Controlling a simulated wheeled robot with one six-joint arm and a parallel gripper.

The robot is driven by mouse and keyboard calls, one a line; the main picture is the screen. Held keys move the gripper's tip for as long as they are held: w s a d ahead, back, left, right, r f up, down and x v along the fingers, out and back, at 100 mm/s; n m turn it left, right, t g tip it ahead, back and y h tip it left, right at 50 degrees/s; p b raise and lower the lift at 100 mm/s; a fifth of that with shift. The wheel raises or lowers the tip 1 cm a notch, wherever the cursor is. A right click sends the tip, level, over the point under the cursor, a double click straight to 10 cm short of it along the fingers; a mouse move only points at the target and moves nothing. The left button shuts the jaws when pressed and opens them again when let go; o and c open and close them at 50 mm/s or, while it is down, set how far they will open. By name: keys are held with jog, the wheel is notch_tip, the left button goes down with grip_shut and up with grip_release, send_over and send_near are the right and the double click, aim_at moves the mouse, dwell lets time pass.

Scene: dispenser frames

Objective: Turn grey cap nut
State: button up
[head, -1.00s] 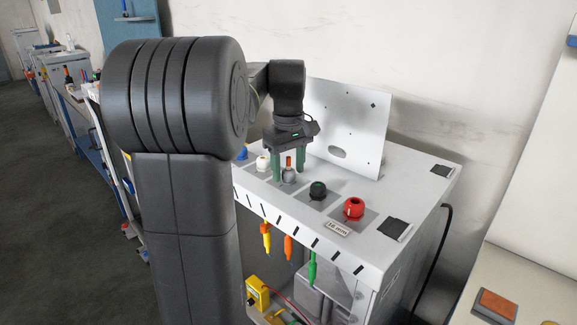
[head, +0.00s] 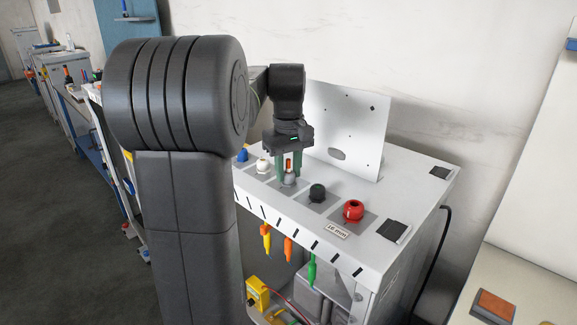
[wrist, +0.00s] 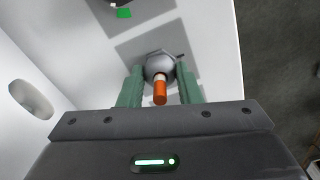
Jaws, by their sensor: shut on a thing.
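The grey cap nut (head: 288,180) sits on the white top of the dispenser cabinet, in the row of coloured caps. An orange-tipped stem stands up from its middle. My gripper (head: 289,172) points down over it and is shut on it, with the green fingers on either side. In the wrist view the grey cap nut (wrist: 160,64) lies between the two green fingertips (wrist: 158,72), with the orange tip (wrist: 160,93) pointing towards the palm.
The black cap (head: 317,193) and red cap (head: 353,210) stand to the right; the white cap (head: 263,165) and blue cap (head: 242,153) stand to the left. An upright white panel (head: 350,125) rises behind the gripper. Yellow, orange and green-handled tools (head: 312,270) hang in front.

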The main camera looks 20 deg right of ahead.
jog(key=m+p, duration=0.2)
jog(key=m, duration=0.2)
jog(key=shift+r, duration=0.15)
jog(key=m+p, duration=0.2)
jog(key=m, duration=0.3)
jog(key=shift+m, duration=0.4)
jog(key=m, duration=0.4)
jog(key=shift+m, duration=0.3)
jog(key=m, duration=0.4)
jog(key=shift+m, duration=0.4)
jog(key=o, duration=1)
notch_tip(320, 180, up, 14)
jog(key=shift+f+b, duration=0.2)
jog(key=shift+b, duration=0.2)
